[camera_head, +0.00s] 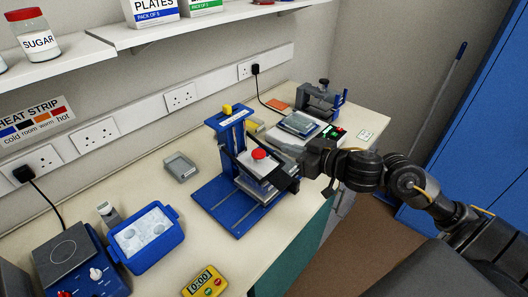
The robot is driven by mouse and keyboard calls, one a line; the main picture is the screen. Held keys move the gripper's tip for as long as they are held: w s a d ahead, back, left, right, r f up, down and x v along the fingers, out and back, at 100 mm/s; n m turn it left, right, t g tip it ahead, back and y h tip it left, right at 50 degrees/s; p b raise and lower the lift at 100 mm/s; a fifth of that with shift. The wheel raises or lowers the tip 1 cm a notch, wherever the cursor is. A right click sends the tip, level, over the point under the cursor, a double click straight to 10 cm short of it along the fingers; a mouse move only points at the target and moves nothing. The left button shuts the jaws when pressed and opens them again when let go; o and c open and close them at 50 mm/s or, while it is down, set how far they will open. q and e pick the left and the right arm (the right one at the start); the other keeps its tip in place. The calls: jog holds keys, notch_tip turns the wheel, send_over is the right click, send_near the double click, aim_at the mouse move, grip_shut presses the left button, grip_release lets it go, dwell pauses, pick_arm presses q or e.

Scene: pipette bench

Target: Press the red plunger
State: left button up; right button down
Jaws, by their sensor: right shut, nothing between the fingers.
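The red plunger (259,154) is a small round red knob on top of a pale block in a blue press stand (225,202) on the bench. My right gripper (287,178) reaches in from the right, with its dark fingers shut and empty. The fingers are beside the plunger, a little to its right and lower in the picture. I see a gap between the fingertips and the red knob. Whether the fingers touch the stand behind them I cannot tell. My left gripper is not in view.
A grey tray (181,167) lies left of the stand. Devices crowd the back right.

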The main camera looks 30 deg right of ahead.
jog(key=p, duration=0.2)
send_over(259, 159)
jog(key=d, duration=0.1)
notch_tip(259, 159, down, 2)
notch_tip(259, 159, down, 3)
jog(key=shift+s+d, duration=0.15)
jog(key=shift+s+d+f, duration=0.1)
jog(key=shift+s+f, duration=0.05)
jog(key=shift+f, duration=0.6)
